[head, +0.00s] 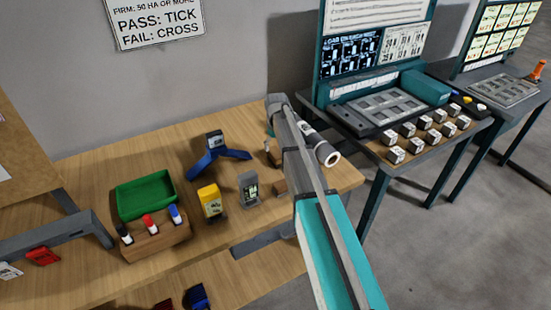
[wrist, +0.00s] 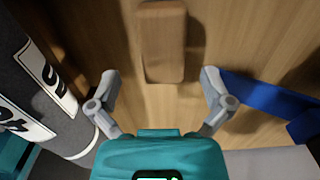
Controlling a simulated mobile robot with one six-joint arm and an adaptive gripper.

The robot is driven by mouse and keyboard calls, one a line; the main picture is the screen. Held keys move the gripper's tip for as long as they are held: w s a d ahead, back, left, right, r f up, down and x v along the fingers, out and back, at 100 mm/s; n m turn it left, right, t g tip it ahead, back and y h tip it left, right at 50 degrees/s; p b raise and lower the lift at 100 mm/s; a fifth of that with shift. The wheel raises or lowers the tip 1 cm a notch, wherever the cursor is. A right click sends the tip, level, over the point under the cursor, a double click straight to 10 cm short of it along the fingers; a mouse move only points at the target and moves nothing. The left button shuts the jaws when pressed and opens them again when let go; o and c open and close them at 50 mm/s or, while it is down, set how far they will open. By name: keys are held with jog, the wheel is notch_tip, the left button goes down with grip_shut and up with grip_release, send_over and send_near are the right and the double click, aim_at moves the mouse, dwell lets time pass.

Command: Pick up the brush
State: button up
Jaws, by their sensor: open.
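A brown wooden block-shaped piece (wrist: 163,40) lies on the wooden bench in the wrist view; it looks like the brush's wooden body, but no bristles show. My gripper (wrist: 160,76) is open and empty, with one finger on each side of the near end of this piece. I cannot tell how far above it the fingers are. In the head view a small brown piece (head: 279,187) shows beside my arm, partly hidden by it; I cannot tell if it is the same one.
A grey roll (head: 300,135) with a white end lies close by; a labelled dark roll (wrist: 45,95) fills the wrist view's left. A blue stand (head: 218,160), yellow box (head: 210,201), grey device (head: 248,187) and green tray (head: 146,194) stand left on the bench (head: 75,165).

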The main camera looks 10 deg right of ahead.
aim_at(276, 152)
jog(key=shift+s+a+f+b, duration=0.1)
jog(key=shift+s+f+b, duration=0.05)
jog(key=shift+f+b, duration=2.5)
jog(key=shift+r, duration=0.1)
jog(key=c, duration=1.3)
notch_tip(276, 152, up, 3)
jog(key=p, duration=0.2)
jog(key=shift+p, duration=0.4)
jog(key=s+r+p, duration=1)
jog(key=s, duration=0.4)
jog(key=shift+a, duration=0.15)
